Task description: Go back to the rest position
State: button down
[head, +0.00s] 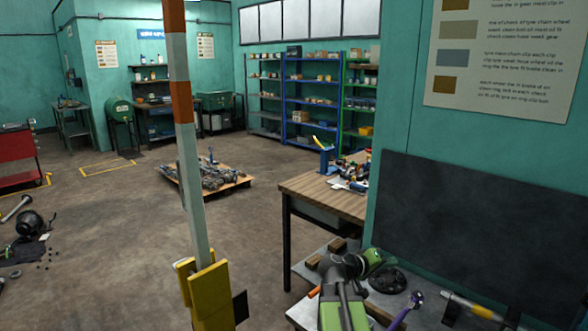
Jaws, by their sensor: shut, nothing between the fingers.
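A wooden-topped workbench (325,192) with tools stands to the right. A pallet of metal parts (210,178) lies mid-floor. A red cart (18,155) is at left. Shelves (305,95) line the back. Brown floor (110,240) is mostly clear.

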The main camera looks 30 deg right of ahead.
jog(key=w+a+f+n+t+y, duration=0.15)
jog(key=w+a+f, duration=0.25)
jog(key=a, duration=0.5)
jog(key=w+a+f+n+t+y, duration=0.1)
jog(key=w+a+f+y, duration=0.2)
jog(key=a, duration=0.6)
jog(key=w+a+f+n+t+y, duration=0.1)
jog(key=w+a+f, duration=0.3)
jog(key=a, duration=0.5)
jog(key=s+a+f+g+y, duration=0.1)
jog(key=s+a+f+y, duration=0.1)
jog(key=a, duration=0.5)
jog(key=s+a+f+n+g+y, duration=0.1)
jog(key=a+y, duration=0.3)
jog(key=a, duration=0.4)
jog(key=s+a+f+n+g+y+b, duration=0.1)
jog(key=s+a+f+y, duration=0.1)
jog(key=a, duration=0.6)
jog(key=shift+s+f+y, duration=0.35)
jog(key=shift+f+y, duration=0.1)
jog(key=shift+f, duration=0.5)
